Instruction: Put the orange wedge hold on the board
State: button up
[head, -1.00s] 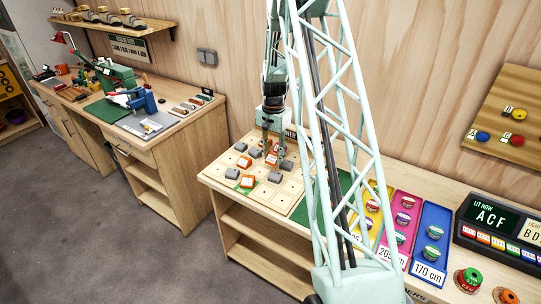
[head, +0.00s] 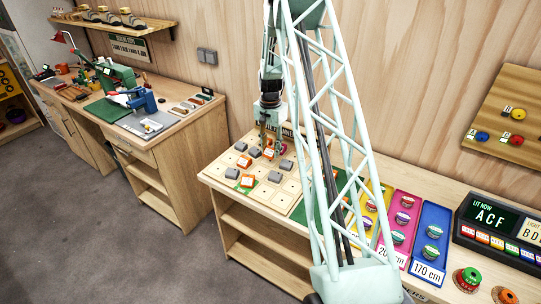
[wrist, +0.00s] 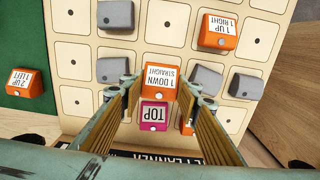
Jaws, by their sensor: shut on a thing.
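My gripper (wrist: 159,88) is shut on the orange wedge hold (wrist: 160,76), labelled "1 DOWN STRAIGHT", over the pale dotted board (wrist: 75,62). In the head view my gripper (head: 268,143) hangs over the back part of the board (head: 219,168), with the wedge (head: 268,154) at its tips. A pink "TOP" hold (wrist: 154,115) lies just below the wedge in the wrist view. I cannot tell whether the wedge touches the board. Another orange piece (wrist: 187,126) is partly hidden by the right finger.
Several grey holds (wrist: 207,78) and an orange "1 UP 1 RIGHT" hold (wrist: 218,32) sit on the board around my gripper. An orange "2 UP 1 LEFT" hold (wrist: 25,82) lies on the green mat (wrist: 20,35). Coloured trays (head: 432,220) stand to the right.

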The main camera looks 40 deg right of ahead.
aim_at(271, 154)
jog(key=shift+f, duration=1.5)
jog(key=shift+f, duration=0.15)
jog(key=o, duration=0.6)
jog(key=shift+c, duration=0.2)
jog(key=shift+r, duration=6.15)
